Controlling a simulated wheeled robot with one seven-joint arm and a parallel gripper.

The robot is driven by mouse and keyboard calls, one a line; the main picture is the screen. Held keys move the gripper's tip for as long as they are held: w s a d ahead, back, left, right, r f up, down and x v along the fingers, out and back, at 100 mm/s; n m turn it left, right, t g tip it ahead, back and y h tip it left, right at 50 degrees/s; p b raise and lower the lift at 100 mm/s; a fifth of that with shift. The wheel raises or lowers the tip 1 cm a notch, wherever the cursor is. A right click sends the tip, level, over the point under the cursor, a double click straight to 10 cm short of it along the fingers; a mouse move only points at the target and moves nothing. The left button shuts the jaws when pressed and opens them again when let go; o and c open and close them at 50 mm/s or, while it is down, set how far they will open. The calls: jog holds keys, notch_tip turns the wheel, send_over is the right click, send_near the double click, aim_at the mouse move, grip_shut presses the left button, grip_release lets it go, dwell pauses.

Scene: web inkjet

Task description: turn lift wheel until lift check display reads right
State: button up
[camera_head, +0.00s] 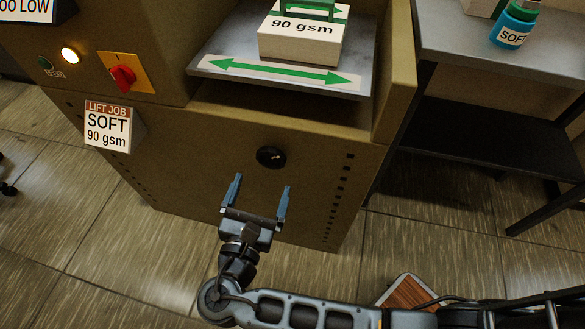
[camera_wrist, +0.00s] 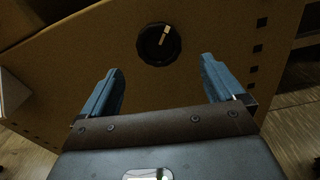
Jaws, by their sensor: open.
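The lift wheel is a small black round knob (camera_head: 271,157) on the front of the tan cabinet. It also shows in the wrist view (camera_wrist: 159,44), with a pale pointer mark tilted slightly right of upright. My gripper (camera_head: 260,190) is open and empty, in front of and below the knob in the picture. In the wrist view its two blue fingers (camera_wrist: 160,78) stand wide apart on either side below the knob, not touching it. The lift check display (camera_head: 25,10) is at the top left, partly cut off, and its visible text reads "OO LOW". A job card (camera_head: 107,126) reads "LIFT JOB SOFT 90 gsm".
A white "90 gsm" block (camera_head: 301,40) sits on a metal tray with a green double arrow (camera_head: 280,72). A red switch (camera_head: 123,77) and a lit lamp (camera_head: 69,55) are at left. A table (camera_head: 500,55) with a blue "SOFT" bottle (camera_head: 514,25) stands at right.

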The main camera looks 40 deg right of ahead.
aim_at(270, 160)
jog(key=shift+h, duration=0.3)
jog(key=x, duration=0.5)
jog(key=b+x, duration=0.1)
jog(key=x, duration=0.1)
jog(key=shift+w+d+r, duration=0.1)
jog(key=shift+w+r, duration=0.05)
jog(key=shift+r, duration=0.2)
jog(key=shift+c, duration=0.3)
jog(key=c, duration=1)
